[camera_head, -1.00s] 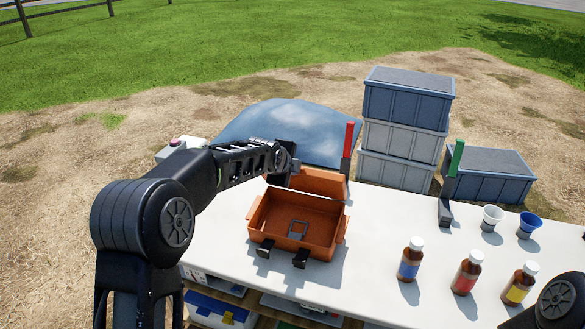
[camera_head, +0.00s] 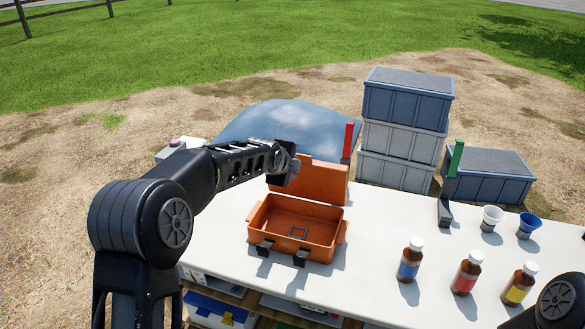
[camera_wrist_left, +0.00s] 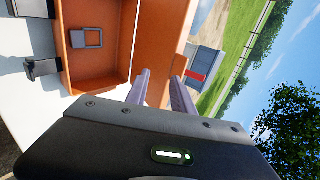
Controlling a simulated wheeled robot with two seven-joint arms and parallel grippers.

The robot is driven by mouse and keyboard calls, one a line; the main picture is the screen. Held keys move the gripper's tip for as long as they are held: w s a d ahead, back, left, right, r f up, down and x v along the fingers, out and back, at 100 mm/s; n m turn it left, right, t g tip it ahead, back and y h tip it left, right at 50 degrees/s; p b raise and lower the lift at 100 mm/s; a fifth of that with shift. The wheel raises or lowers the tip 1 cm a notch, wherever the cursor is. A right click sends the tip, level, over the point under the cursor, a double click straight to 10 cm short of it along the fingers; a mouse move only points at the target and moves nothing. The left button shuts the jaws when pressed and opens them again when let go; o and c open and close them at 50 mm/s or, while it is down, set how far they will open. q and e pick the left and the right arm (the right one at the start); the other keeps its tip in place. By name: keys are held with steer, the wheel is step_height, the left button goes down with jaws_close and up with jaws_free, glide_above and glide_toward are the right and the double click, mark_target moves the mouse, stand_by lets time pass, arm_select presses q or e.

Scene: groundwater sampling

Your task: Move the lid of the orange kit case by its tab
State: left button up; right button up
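The orange kit case (camera_head: 312,248) stands on the white table with its inside showing; it also shows in the left wrist view (camera_wrist_left: 90,68). Its lid (camera_head: 322,182) is raised along the far side, and it also shows in the left wrist view (camera_wrist_left: 158,38). My left gripper (camera_head: 284,172) is at the lid's left upper edge. In the left wrist view its two fingers (camera_wrist_left: 160,80) are apart beside the lid, with no clear object gripped between them. My right gripper is out of view.
Two dark latches (camera_head: 300,258) are on the case's front. A small square frame (camera_head: 298,232) lies inside. Several brown bottles (camera_head: 409,262), a white cup (camera_head: 491,217) and a blue cup (camera_head: 528,225) stand to the right. Stacked crates (camera_head: 400,135) stand behind the table.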

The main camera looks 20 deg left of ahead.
arm_select(q)
steer(key=b+v, duration=0.2)
steer(key=v, duration=0.5)
steer(key=shift+s+r, duration=0.25)
steer(key=shift+c, duration=0.4)
